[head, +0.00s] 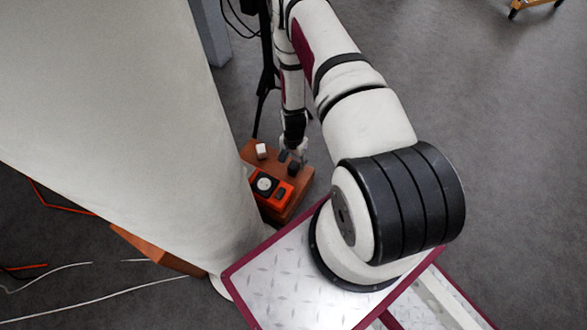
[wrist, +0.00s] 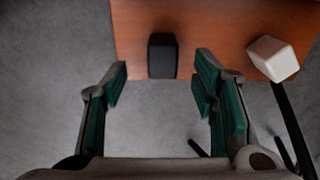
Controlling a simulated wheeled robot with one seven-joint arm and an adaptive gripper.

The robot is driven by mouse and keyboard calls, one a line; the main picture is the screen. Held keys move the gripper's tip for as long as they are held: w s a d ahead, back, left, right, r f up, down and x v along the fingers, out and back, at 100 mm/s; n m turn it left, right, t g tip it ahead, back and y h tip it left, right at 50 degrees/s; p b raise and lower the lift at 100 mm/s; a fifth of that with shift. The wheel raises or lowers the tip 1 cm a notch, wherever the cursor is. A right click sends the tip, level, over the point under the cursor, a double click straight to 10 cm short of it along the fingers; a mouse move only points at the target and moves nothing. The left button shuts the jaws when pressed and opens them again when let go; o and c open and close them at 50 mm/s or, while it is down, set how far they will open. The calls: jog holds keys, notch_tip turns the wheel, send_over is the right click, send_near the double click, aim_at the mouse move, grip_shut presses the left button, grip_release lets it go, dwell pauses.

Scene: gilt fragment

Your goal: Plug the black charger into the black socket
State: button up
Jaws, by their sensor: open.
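A black block, which looks like the black charger (wrist: 162,56), sits on the wooden surface in the wrist view. My gripper (wrist: 161,76) is open, its two green-padded fingers on either side of the lower end of the block, with gaps and no visible contact. In the head view my gripper (head: 295,157) is small, over the wooden surface; dark shapes by its fingers are hard to tell apart. An orange-red socket unit (head: 259,197) lies nearer in the head view, with a round white socket (head: 264,185) and a dark patch, likely the black socket (head: 280,193).
A white cube (head: 262,150) stands on the wooden table (head: 303,181); the wrist view shows it to the right (wrist: 273,58). A black rod (wrist: 292,125) is below it. A large pale column (head: 120,110) fills the head view's left. Cables lie on the floor.

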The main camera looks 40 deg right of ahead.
aim_at(293, 165)
jog(key=shift+w+d+f+b, duration=0.15)
jog(key=shift+f+b, duration=0.6)
jog(key=shift+f, duration=0.6)
jog(key=shift+w+f+b, duration=0.1)
jog(key=shift+f+b, duration=0.65)
jog(key=shift+f, duration=0.55)
jog(key=c, duration=1.2)
